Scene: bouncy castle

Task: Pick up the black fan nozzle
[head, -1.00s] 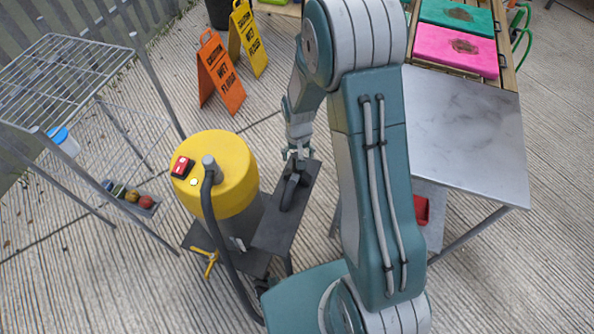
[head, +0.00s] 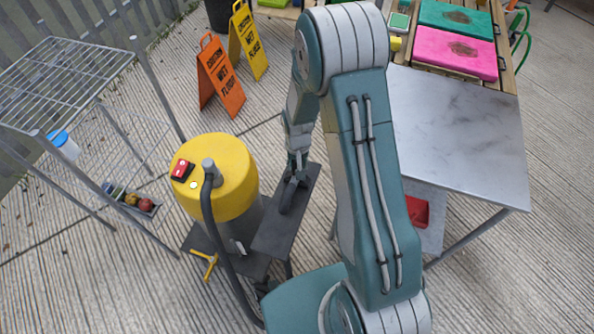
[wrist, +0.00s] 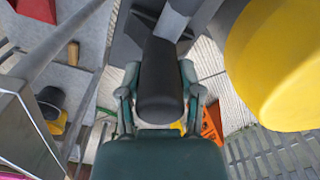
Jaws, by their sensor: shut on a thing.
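The black fan nozzle (head: 288,196) is on a dark narrow stand or plate (head: 274,238), to the right of the yellow-topped machine (head: 225,165). My gripper (head: 297,173) reaches down from above onto the nozzle's upper end. In the wrist view the dark, rounded nozzle body (wrist: 160,72) sits between the two fingers of my gripper (wrist: 160,92), which are shut on its sides. The nozzle's far end runs toward grey surfaces at the top of that view. I cannot tell whether it touches the plate.
A grey hose (head: 214,230) curves down from the machine. A wire rack (head: 55,80) stands at left. Orange (head: 220,78) and yellow (head: 247,40) wet-floor signs stand behind. A metal table (head: 460,130) with pink and green pads is at right.

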